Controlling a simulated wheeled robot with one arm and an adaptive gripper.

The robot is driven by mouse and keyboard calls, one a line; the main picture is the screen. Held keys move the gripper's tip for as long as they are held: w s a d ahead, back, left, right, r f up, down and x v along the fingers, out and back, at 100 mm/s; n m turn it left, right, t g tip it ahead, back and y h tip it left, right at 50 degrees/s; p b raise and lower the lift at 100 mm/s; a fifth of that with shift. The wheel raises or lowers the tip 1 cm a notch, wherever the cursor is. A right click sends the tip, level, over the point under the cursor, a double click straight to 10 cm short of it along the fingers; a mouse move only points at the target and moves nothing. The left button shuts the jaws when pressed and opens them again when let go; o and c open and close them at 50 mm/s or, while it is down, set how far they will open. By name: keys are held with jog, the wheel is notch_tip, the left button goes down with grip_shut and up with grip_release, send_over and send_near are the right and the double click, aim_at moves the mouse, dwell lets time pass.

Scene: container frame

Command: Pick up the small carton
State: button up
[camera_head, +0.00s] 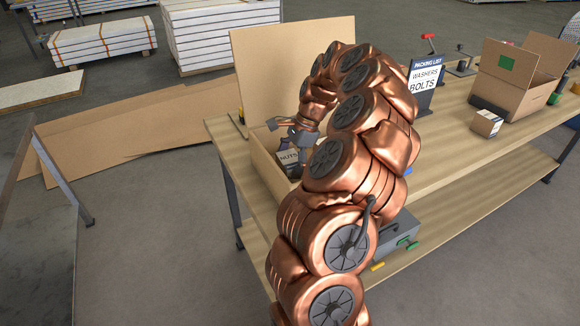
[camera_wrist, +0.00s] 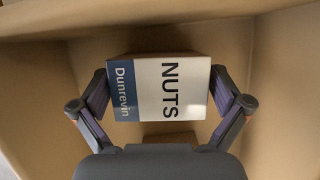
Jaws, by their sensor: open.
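The small carton (camera_wrist: 158,90) has a white and blue label reading NUTS and Dunrevin. It sits inside an open cardboard box (camera_wrist: 285,60); in the head view the carton (camera_head: 288,157) shows partly, behind my gripper. My gripper (camera_wrist: 161,92) is open, with one finger on the left and one on the right side of the carton. Whether either finger touches it, I cannot tell. In the head view my gripper (camera_head: 296,143) reaches down into the box (camera_head: 268,168), whose right part is hidden by my arm.
The box stands on a wooden workbench (camera_head: 455,160). A packing list sign (camera_head: 425,78) reads washers and bolts. Another small carton (camera_head: 487,124) and a larger open box (camera_head: 512,82) are at the right. A brown patch (camera_wrist: 168,139) shows below the carton in the wrist view.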

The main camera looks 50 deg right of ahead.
jog(key=shift+w+a+f, duration=0.1)
jog(key=shift+a+f, duration=0.15)
jog(key=shift+f, duration=0.35)
jog(key=c, duration=1.2)
